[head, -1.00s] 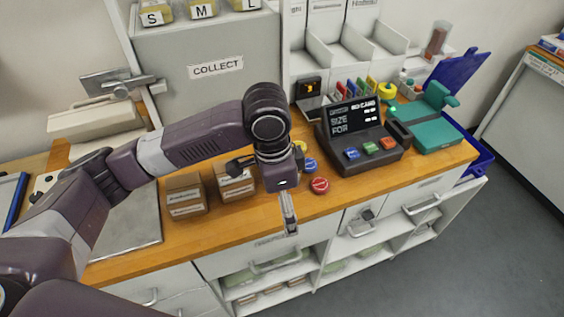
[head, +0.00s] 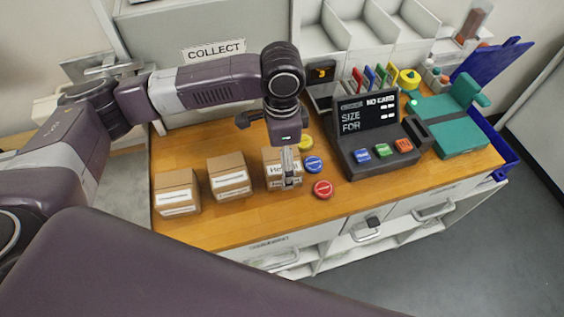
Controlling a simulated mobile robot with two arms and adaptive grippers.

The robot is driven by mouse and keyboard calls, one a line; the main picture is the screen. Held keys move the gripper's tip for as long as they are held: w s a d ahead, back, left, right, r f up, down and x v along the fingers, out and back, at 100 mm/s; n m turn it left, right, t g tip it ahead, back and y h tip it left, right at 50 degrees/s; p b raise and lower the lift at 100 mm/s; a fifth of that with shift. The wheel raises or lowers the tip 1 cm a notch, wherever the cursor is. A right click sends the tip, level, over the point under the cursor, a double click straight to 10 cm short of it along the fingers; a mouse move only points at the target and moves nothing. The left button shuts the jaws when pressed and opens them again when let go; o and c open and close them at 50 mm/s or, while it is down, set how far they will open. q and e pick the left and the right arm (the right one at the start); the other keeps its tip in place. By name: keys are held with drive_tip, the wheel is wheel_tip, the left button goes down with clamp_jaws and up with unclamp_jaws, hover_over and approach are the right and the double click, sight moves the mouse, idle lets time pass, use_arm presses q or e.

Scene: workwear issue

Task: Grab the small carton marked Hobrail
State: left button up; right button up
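Three small brown cartons with white labels stand in a row on the wooden counter (head: 235,228). The right carton (head: 272,158) has a label starting with "H", its middle hidden by my gripper; I take it for the Hobrail carton. The middle carton (head: 228,166) and the left carton (head: 176,182) have labels too small to read. My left gripper (head: 290,182) points down in front of the right carton, overlapping it in the head view. Its fingers show edge-on, so I cannot tell their opening or whether they touch the carton. My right gripper is out of view.
Red (head: 323,189), blue (head: 313,165) and yellow round pieces lie just right of the right carton. A dark terminal (head: 372,135) with a screen and coloured buttons stands further right, beside a teal device (head: 450,120). The counter's front strip is clear.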

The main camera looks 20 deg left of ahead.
use_arm(q)
drive_tip(key=shift+w+f, duration=0.2)
drive_tip(key=shift+f, duration=1.2)
drive_tip(key=c, duration=1.2)
drive_tip(key=shift+c, duration=1.2)
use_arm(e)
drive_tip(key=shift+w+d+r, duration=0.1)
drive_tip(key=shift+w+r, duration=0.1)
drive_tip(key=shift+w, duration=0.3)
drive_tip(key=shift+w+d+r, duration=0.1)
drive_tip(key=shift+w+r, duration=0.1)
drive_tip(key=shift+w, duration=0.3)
